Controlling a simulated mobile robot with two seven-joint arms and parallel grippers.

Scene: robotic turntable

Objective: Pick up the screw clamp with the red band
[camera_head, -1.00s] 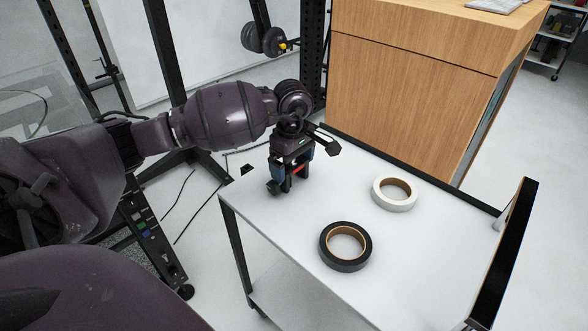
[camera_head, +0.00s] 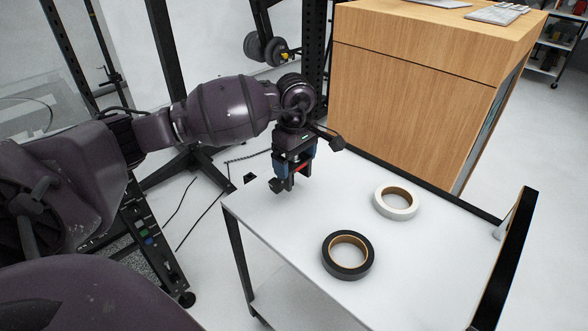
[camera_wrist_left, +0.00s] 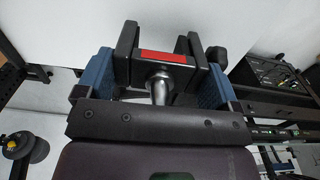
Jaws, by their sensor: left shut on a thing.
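The screw clamp (camera_wrist_left: 163,58) is dark with a red band on top and a metal screw, seen in the left wrist view between the blue finger pads. In the head view the clamp (camera_head: 277,185) is mostly hidden by my gripper, with a bit of red and a dark knob showing. My left gripper (camera_head: 293,172) is shut on the clamp near the back left corner of the white table (camera_head: 290,213). The left gripper's fingers (camera_wrist_left: 156,85) also show in the wrist view. I cannot tell whether the clamp touches the tabletop. My right gripper is not in view.
A black tape roll (camera_head: 348,273) and a white tape roll (camera_head: 395,216) lie on the table to the right of the gripper. A wooden cabinet (camera_head: 410,110) stands behind the table. A black upright end frame (camera_head: 504,260) rises at the table's right.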

